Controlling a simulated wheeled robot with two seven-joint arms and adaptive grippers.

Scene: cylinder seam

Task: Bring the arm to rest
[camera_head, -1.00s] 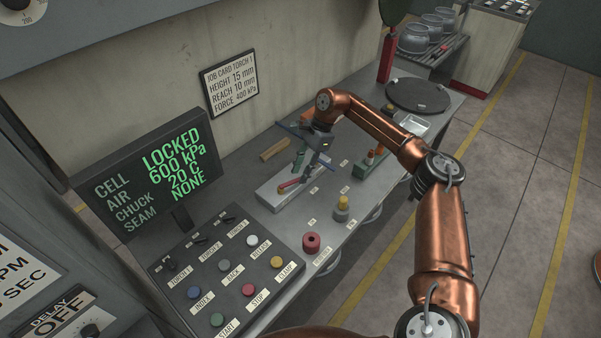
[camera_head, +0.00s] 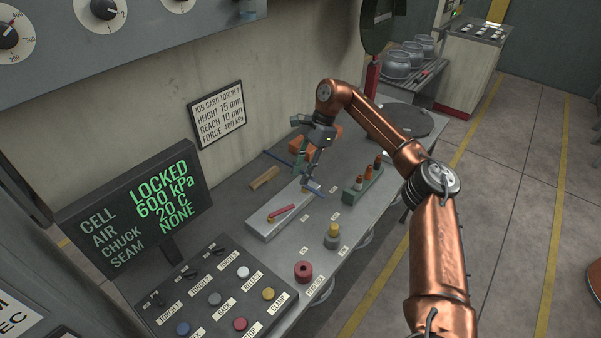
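My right arm (camera_head: 437,240), copper coloured, reaches in from the lower right and bends over the bench. Its grey gripper (camera_head: 307,183) points down above the far end of a pale grey block (camera_head: 270,226). Its fingers are small and overlap in this view, so I cannot tell whether they are open or shut. A red-handled tool (camera_head: 282,213) lies on the block, apart from the gripper. A blue rod-like thing shows on each side of the gripper. My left gripper is not in view.
A button panel (camera_head: 205,312) and a dark screen (camera_head: 135,205) reading LOCKED stand at the left. A green holder with brown pegs (camera_head: 362,186), a yellow-topped piece (camera_head: 332,237) and a red ring (camera_head: 303,271) stand along the front edge. A dark round plate (camera_head: 408,121) lies behind my arm.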

